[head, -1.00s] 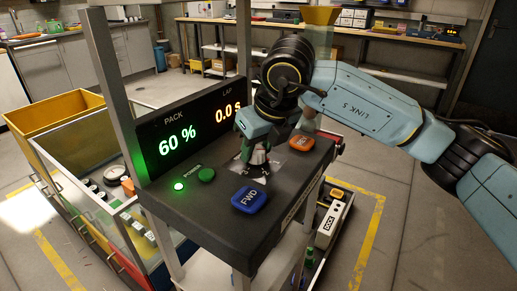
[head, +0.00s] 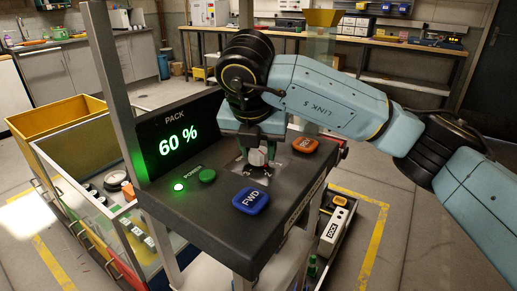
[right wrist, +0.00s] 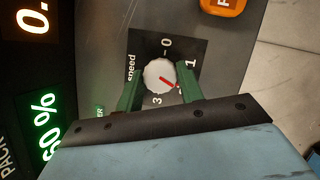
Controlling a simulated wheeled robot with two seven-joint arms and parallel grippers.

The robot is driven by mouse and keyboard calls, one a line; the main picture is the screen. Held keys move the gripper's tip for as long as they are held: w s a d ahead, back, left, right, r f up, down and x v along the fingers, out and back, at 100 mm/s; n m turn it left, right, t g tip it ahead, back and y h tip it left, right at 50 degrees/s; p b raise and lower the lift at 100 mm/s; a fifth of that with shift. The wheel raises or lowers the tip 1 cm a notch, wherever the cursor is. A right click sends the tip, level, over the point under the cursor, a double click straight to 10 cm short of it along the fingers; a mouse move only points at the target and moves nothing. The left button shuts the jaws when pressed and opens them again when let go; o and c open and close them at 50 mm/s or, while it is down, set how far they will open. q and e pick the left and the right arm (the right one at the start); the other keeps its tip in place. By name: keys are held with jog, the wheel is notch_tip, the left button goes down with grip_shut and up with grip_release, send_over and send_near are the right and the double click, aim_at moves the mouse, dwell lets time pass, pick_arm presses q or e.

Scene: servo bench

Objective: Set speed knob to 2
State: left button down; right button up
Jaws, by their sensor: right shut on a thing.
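The speed knob (right wrist: 160,75) is round and white with a red pointer line, on a dark dial plate (right wrist: 186,48) in the right wrist view. The marks 0, 1 and 3 are readable. The pointer is directed to the lower right, between 1 and 3, where a mark is mostly hidden by a finger. My right gripper (right wrist: 159,66) has its green fingers on both sides of the knob and is shut on it. In the head view my right gripper (head: 259,161) points down at the panel and hides most of the knob. My left gripper is not in view.
A blue FWD button (head: 250,200), an orange button (head: 305,146) and a green button (head: 207,176) stand close around the dial on the black console (head: 200,222). An upright display (head: 170,145) reading 60 % rises behind it.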

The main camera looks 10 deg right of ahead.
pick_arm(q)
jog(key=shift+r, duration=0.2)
pick_arm(e)
jog(key=shift+f+m, duration=0.1)
jog(key=shift+m, duration=0.5)
jog(key=o, duration=1)
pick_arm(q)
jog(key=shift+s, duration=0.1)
pick_arm(e)
jog(key=shift+a+r, duration=0.1)
jog(key=shift+r, duration=0.2)
jog(key=p+v, duration=0.2)
jog(key=v, duration=0.3)
jog(key=shift+r, duration=0.1)
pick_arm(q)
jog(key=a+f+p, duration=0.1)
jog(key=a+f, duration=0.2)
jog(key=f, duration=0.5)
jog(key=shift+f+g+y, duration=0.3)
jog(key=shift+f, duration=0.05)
pick_arm(e)
jog(key=s+a, duration=0.2)
jog(key=s, duration=0.1)
jog(key=s+a, duration=0.2)
jog(key=s, duration=0.2)
jog(key=s+a, duration=0.2)
jog(key=s, duration=0.1)
jog(key=shift+s+f, duration=0.15)
jog(key=shift+f, duration=0.2)
